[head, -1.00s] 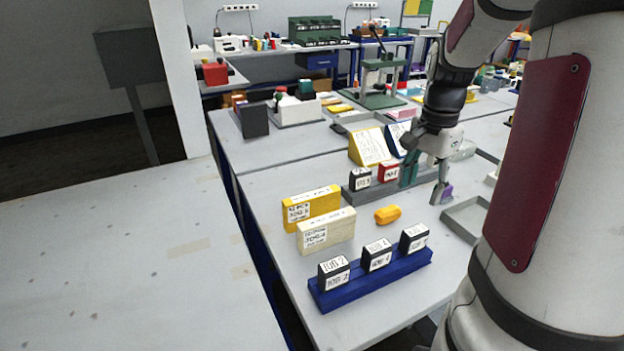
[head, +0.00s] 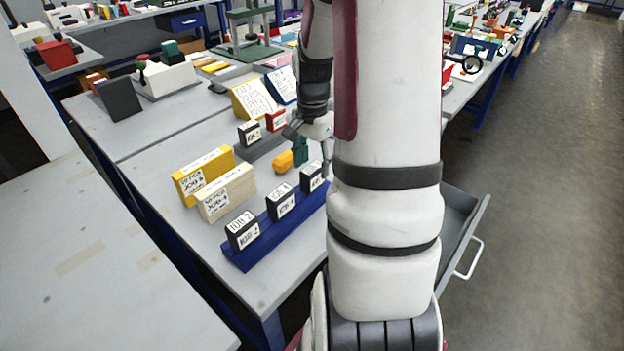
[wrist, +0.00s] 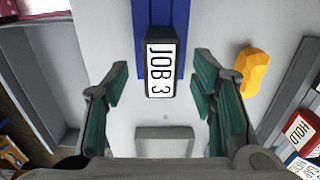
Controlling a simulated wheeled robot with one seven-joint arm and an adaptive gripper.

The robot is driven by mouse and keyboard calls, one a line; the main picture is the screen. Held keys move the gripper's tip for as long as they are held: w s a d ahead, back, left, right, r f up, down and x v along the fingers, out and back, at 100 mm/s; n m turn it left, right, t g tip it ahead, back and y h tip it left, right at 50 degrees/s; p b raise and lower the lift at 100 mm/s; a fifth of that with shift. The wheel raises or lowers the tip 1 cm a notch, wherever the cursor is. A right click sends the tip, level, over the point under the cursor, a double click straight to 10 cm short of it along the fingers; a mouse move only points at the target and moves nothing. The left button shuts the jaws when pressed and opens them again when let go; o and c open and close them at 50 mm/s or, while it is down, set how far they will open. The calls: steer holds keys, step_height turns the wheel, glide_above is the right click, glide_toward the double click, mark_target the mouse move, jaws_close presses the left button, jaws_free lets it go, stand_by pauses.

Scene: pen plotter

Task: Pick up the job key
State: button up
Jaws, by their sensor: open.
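Black job keys with white labels stand in a row on a blue rack (head: 290,225): JOB 2 (head: 242,231) at the near end, another (head: 281,202) in the middle, and one at the far end (head: 313,176). My gripper (head: 301,150) is near the far end, partly hidden by my arm in the head view. In the wrist view, my open gripper (wrist: 159,88) has its teal-padded fingers on either side of the JOB 3 key (wrist: 160,68), at the end of the blue rack (wrist: 143,40). There are gaps on both sides and nothing is held.
An orange object (head: 285,160) lies close to the gripper; it also shows in the wrist view (wrist: 253,72). A yellow block (head: 203,172) and a cream block (head: 227,192) stand left of the rack. An open drawer (head: 462,235) juts out at right.

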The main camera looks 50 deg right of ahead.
mark_target(312, 168)
steer(key=shift+f, duration=1.55)
steer(key=shift+c, duration=0.3)
steer(key=c, duration=1.1)
steer(key=shift+r, duration=0.1)
steer(key=shift+c, duration=0.2)
